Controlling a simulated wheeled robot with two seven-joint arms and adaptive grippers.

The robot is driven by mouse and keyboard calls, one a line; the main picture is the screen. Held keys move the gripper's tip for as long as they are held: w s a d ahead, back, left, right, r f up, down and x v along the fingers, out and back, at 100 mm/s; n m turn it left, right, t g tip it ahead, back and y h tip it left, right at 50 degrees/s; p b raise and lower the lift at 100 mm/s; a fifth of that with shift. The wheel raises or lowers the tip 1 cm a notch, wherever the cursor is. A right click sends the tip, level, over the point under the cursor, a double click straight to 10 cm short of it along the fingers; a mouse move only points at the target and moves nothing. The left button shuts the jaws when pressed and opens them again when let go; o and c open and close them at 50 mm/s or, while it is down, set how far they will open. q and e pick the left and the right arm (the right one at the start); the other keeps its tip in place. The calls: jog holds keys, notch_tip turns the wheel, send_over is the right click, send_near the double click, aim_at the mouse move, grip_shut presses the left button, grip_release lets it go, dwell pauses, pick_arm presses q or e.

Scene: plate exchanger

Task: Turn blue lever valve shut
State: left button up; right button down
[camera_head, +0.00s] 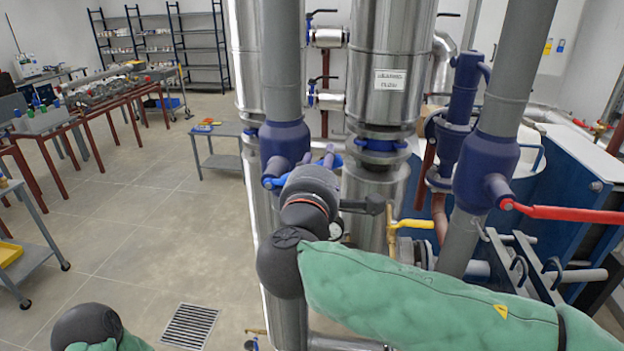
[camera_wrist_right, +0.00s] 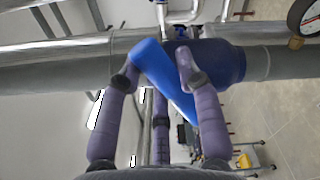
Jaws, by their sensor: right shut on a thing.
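The blue lever (camera_wrist_right: 165,75) is a flat bright-blue handle crossing diagonally between the fingers in the right wrist view. My right gripper (camera_wrist_right: 157,72) is shut on it, with one purple finger on each side. The dark blue valve body (camera_wrist_right: 220,62) sits on a grey pipe just behind the lever. In the head view this valve body (camera_head: 285,142) is on the vertical grey pipe at centre, and my right wrist hides much of the gripper and lever. My left gripper is out of view; only a part of my left arm shows at the bottom left.
A second blue valve with a red lever (camera_head: 570,213) stands to the right. A yellow lever (camera_head: 410,224) is just right of my right wrist. Steel columns (camera_head: 392,70) stand close behind. Open floor with a drain grate (camera_head: 190,326) lies to the left.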

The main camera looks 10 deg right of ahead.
notch_tip(320, 180, down, 6)
jog(key=d+m+b, duration=0.1)
jog(key=m+b, duration=0.4)
jog(key=b, duration=0.6)
jog(key=shift+s+d+m, duration=0.2)
jog(key=shift+s+m, duration=0.05)
jog(key=shift+m, duration=0.05)
jog(key=c, duration=0.8)
grip_release()
jog(key=shift+a, duration=0.1)
jog(key=shift+d+r, duration=0.1)
jog(key=shift+d, duration=0.1)
jog(key=shift+s+a, duration=0.1)
jog(key=v, duration=1.1)
jog(key=shift+s, duration=0.4)
